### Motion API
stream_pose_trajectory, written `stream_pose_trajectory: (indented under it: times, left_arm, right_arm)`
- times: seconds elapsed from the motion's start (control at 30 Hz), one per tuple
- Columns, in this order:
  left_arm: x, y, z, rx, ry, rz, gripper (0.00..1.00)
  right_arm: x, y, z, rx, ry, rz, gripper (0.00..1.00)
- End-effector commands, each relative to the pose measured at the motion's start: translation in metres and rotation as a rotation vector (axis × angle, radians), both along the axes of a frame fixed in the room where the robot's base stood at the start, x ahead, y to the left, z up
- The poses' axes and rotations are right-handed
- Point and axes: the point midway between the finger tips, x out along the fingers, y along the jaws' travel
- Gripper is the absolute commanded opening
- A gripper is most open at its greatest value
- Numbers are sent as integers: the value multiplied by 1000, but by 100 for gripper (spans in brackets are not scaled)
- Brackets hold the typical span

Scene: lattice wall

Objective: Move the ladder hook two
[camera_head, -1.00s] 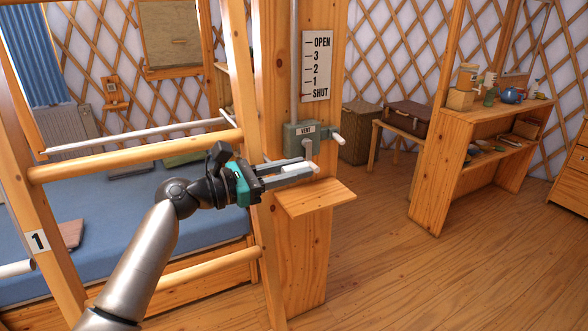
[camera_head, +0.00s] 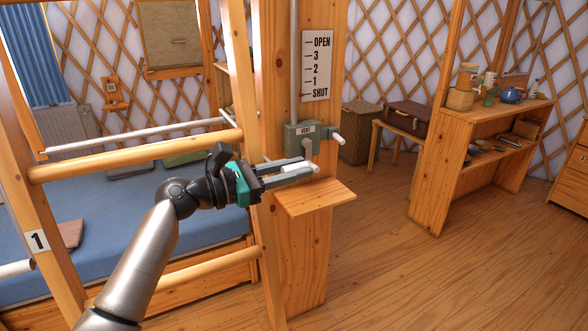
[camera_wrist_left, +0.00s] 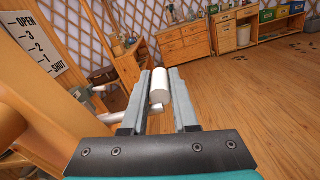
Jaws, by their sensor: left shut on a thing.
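A wooden ladder (camera_head: 234,75) with round rungs leans in front of the bed, a "1" plate (camera_head: 37,240) on its left rail. I cannot make out a hook marked two. My left gripper (camera_head: 300,172) reaches past the ladder's right rail, in front of the post. It is shut on a white cylindrical grip (camera_wrist_left: 161,85), which shows between its fingers in the left wrist view. In the head view this grip sits at the lower end of a short grey arm below the grey vent box (camera_head: 301,135). My right gripper is not in view.
A pale horizontal bar (camera_head: 135,135) runs behind the ladder. A second white handle (camera_head: 338,139) sticks out right of the vent box. A small wooden ledge (camera_head: 314,197) lies just below my gripper. An OPEN-to-SHUT scale (camera_head: 316,66) hangs above. The floor at right is clear.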

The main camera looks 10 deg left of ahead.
Motion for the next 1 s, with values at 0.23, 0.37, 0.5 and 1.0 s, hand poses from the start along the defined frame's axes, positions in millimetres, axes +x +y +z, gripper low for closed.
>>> stream_pose_trajectory:
  times: [0.23, 0.37, 0.5, 1.0]
  left_arm:
    - [-1, -1, -7, 21, -16, -2, 0]
    - [-1, -1, -11, 33, -27, -3, 0]
    - [-2, -1, -14, 49, -41, -4, 0]
    - [-2, -2, -23, 95, -98, -7, 0]
  right_arm:
    - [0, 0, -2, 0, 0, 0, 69]
    - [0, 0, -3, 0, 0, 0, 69]
    - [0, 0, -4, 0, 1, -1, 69]
    - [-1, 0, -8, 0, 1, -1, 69]
